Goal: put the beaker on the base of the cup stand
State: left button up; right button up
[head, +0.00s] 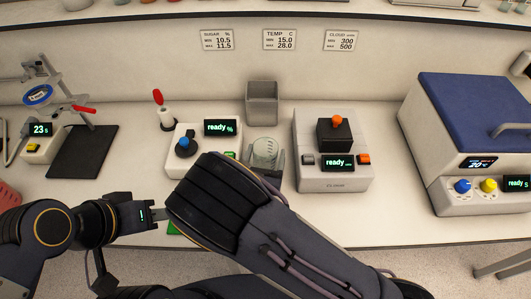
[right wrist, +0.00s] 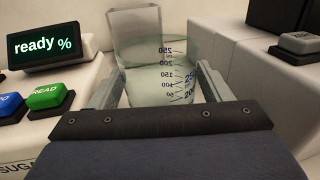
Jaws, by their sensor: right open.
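The clear beaker (head: 266,150) with printed volume marks stands on the counter between the two bench instruments. It also shows in the right wrist view (right wrist: 150,86). My right gripper (head: 265,163) is open, with one finger on each side of the beaker; contact cannot be told. A stand with a blue ring (head: 38,95) and a red lever is at the far left, apparently the cup stand, with a dark flat slab (head: 82,152) beside it that may be its base. My left gripper (head: 155,213) is low at left, its tips partly hidden by my right arm.
A grey square container (head: 262,103) stands right behind the beaker. The sugar meter (head: 200,140) is at its left and the cloud meter (head: 333,150) at its right, both close. A blue-lidded machine (head: 465,130) fills the right. The dark slab is bare.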

jog(key=shift+w+d, duration=0.15)
jog(key=shift+w, duration=0.65)
jog(key=c, duration=0.9)
jog(key=shift+o, duration=0.2)
jog(key=shift+r, duration=0.1)
